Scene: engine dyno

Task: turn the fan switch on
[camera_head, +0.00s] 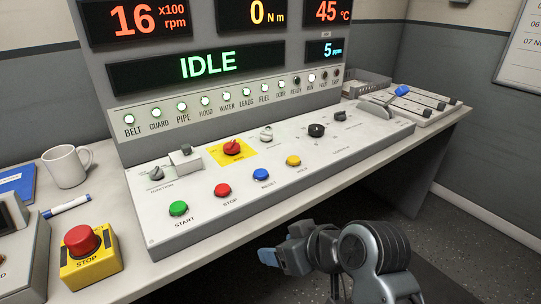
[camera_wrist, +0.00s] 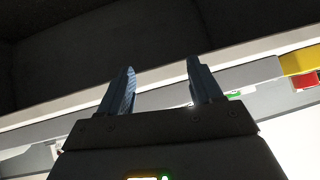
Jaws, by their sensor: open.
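The sloped control panel (camera_head: 225,207) stands on the desk. A red rotary switch (camera_head: 232,147) sits on a yellow plate, with a small grey toggle (camera_head: 266,133) to its right. A grey knob (camera_head: 156,173) labelled ignition and a black knob (camera_head: 316,130) are also on the panel. Their small labels are mostly unreadable, so I cannot tell which is the fan switch. My gripper (camera_head: 282,249) is in front of the desk, below and apart from the panel. In the wrist view its two fingers (camera_wrist: 160,78) are spread with nothing between them.
Green (camera_head: 178,208), red (camera_head: 222,190), blue (camera_head: 260,175) and yellow (camera_head: 293,161) buttons line the panel's front. A stop button box (camera_head: 90,259), marker (camera_head: 66,206) and mug (camera_head: 66,166) are at left. The display reads IDLE (camera_head: 207,65). The floor at right is clear.

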